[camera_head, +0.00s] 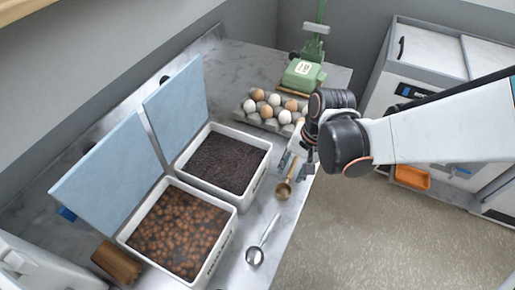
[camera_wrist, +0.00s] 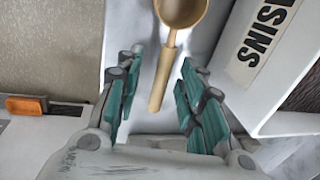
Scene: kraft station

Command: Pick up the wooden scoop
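The wooden scoop (camera_head: 284,190) lies on the grey counter, right of the bin of dark bits, with its bowl toward the front. In the wrist view the scoop (camera_wrist: 163,78) has its bowl at the top edge, partly cut off, and its light handle points down between the fingers. My gripper (camera_wrist: 160,100) is open, with a teal-padded finger on each side of the handle and gaps on both sides. In the head view my gripper (camera_head: 299,163) hangs over the counter's right edge at the handle end. Height above the handle is hard to tell.
A white bin of dark bits (camera_head: 268,160), marked "RAISINS" in the wrist view (camera_wrist: 262,40), stands close beside the scoop. A bin of brown balls (camera_head: 207,270) and a metal scoop (camera_head: 256,255) are nearer. An egg tray (camera_head: 245,110) and green device (camera_head: 303,75) stand behind.

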